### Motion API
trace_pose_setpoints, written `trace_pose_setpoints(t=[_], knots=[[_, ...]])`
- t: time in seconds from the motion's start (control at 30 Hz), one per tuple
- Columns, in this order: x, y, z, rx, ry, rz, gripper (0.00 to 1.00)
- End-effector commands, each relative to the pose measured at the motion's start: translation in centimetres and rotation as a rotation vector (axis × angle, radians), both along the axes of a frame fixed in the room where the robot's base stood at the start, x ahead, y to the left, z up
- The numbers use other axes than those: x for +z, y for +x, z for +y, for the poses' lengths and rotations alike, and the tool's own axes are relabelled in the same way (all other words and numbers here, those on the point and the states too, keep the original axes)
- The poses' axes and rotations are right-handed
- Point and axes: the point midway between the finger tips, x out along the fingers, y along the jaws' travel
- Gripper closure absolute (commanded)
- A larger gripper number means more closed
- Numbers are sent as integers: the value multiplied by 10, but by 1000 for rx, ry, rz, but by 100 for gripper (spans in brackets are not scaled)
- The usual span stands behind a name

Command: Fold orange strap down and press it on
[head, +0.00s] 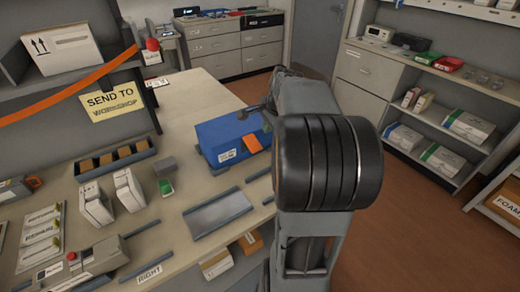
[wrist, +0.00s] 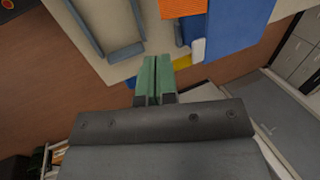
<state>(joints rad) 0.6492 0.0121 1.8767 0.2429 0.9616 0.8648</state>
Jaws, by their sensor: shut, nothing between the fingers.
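A blue case (head: 222,136) stands near the right edge of the worktop, with a white label on its front. An orange strap piece (head: 252,143) shows on its front, and another orange bit lies near the top by my arm. My gripper (wrist: 157,66) has green fingertips pressed together, empty, just below these parts in the picture. Whether it touches the strap cannot be told. My arm hides the case's right side in the head view.
A grey tray (head: 217,211) lies in front of the case, between grey rails. White cartridge boxes (head: 128,190) and a dark bin of brown blocks (head: 115,160) stand to the left. The worktop (head: 195,95) behind the case is clear. Shelves stand at the right.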

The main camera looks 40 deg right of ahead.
Motion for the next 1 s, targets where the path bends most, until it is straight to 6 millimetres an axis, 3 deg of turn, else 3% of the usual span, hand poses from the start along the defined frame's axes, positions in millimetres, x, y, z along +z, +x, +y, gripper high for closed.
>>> trace_pose_setpoints(t=[0.6, 1.0], knots=[[-99, 38, -1, -4, 5, 3, 100], [-122, 47, -2, -4, 1, 0, 100]])
